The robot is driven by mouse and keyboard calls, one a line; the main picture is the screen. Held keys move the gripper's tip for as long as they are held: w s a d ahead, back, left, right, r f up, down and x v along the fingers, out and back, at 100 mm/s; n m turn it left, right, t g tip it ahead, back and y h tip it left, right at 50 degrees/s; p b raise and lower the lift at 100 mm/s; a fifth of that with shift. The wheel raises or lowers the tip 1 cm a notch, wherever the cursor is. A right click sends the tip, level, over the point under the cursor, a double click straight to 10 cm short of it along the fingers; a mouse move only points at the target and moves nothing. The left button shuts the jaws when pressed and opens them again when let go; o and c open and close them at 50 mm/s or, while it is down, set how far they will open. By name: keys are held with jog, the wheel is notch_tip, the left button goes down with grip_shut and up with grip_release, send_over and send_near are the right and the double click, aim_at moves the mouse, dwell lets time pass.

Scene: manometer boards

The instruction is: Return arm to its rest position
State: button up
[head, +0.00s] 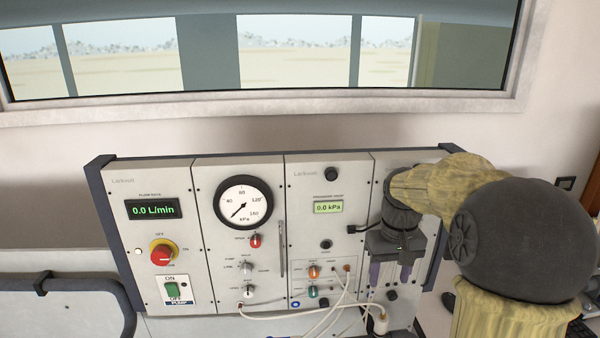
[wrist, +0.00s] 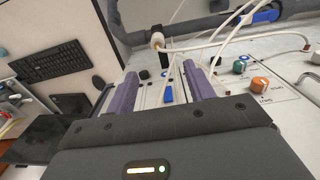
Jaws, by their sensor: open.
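My gripper (head: 389,272) is in front of the right part of the manometer board (head: 240,163), pointing down, with its two purple fingers apart and nothing between them. In the wrist view my gripper (wrist: 160,92) also shows its fingers spread, with the board panel and a small blue part (wrist: 168,94) beyond the gap. My arm comes in from the right in the head view and hides part of the board's right panel.
The board has a round gauge (head: 243,201), a flow display (head: 151,209) reading 0.0 L/min and a pressure display (head: 328,207) reading 0.0 kPa. Pale hoses (head: 290,313) run low across its front. A keyboard (wrist: 50,61) lies to the left in the wrist view.

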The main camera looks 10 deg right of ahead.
jog(key=s+a+f+t+b, duration=0.2)
jog(key=s+a+f, duration=0.7)
jog(key=s+f, duration=0.4)
dwell(0.4)
jog(key=c, duration=0.3)
jog(key=shift+w+a, duration=0.1)
jog(key=shift+w, duration=0.05)
jog(key=shift+c, duration=0.3)
